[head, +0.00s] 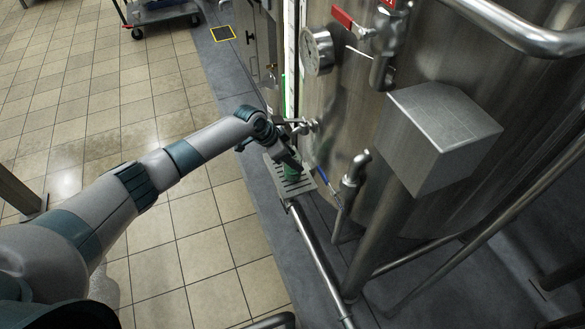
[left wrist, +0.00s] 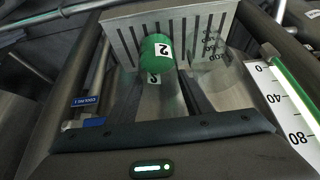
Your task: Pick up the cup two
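Cup two (left wrist: 157,52) is green with a white label marked 2. In the left wrist view it is on a slotted metal tray (left wrist: 118,38), just ahead of my left gripper. My left gripper (left wrist: 155,78) has its two dark fingers apart, one on each side of the line to the cup. I cannot tell if either finger touches it. In the head view the left gripper (head: 287,160) reaches down over the tray (head: 305,186). Only a little green of the cup (head: 291,178) shows there, below the gripper. My right gripper is not in view.
A large steel mixer tank (head: 335,110) stands right beside the tray, with a gauge (head: 317,50), a red-handled valve (head: 347,20) and a grey box (head: 440,135). A blue-handled valve (head: 322,177) and pipes are close to the tray. The tiled floor at left is mostly open.

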